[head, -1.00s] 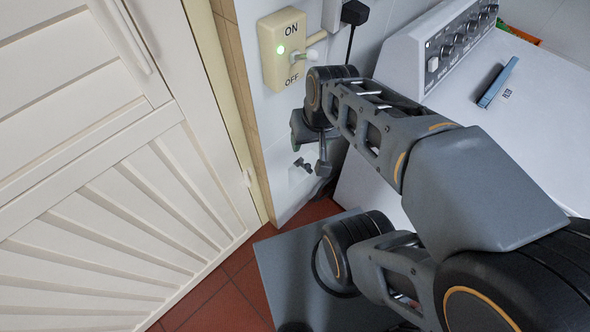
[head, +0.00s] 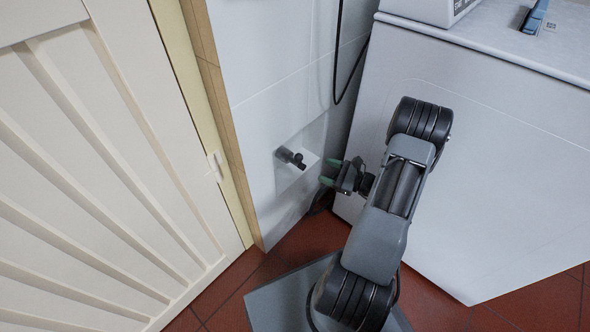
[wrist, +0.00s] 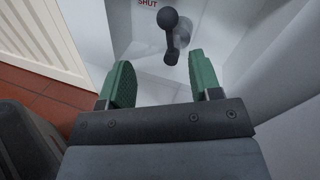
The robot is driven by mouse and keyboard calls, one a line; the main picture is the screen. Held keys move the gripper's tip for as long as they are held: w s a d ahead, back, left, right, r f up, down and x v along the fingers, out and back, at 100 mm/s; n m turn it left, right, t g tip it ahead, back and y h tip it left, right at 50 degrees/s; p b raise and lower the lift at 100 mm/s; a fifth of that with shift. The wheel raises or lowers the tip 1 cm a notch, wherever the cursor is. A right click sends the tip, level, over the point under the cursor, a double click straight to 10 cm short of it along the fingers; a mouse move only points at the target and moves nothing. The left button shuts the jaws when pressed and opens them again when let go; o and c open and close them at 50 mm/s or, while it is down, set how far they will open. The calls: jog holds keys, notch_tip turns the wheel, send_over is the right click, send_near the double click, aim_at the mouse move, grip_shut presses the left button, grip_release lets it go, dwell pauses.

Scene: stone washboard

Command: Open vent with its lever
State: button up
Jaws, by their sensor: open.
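The vent's lever (head: 291,157) is a dark handle with a round knob, on a white plate (head: 312,160) low on the tiled wall. It also shows in the wrist view (wrist: 171,38), beyond the fingertips, with red "SHUT" lettering on the white surface beside it. My gripper (head: 331,172) is to the right of the lever and apart from it. Its two green fingers are open, and in the wrist view (wrist: 160,72) the gap between them is empty. The lever's lower end shows just past that gap. No vent opening can be made out.
A cream louvred door (head: 100,190) with a wooden frame stands at left. A white machine (head: 480,150) stands close on the right, with a blue object (head: 535,16) on top. A black cable (head: 343,75) hangs down the wall above. Red floor tiles (head: 225,290) show below.

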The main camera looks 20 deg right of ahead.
aim_at(300, 162)
jog(key=w+a+f+m+t+b, duration=0.1)
jog(key=w+a+b, duration=0.3)
jog(key=w+a, duration=0.3)
jog(key=w, duration=0.4)
jog(key=shift+f+h, duration=0.35)
jog(key=shift+h, duration=0.05)
grip_shut()
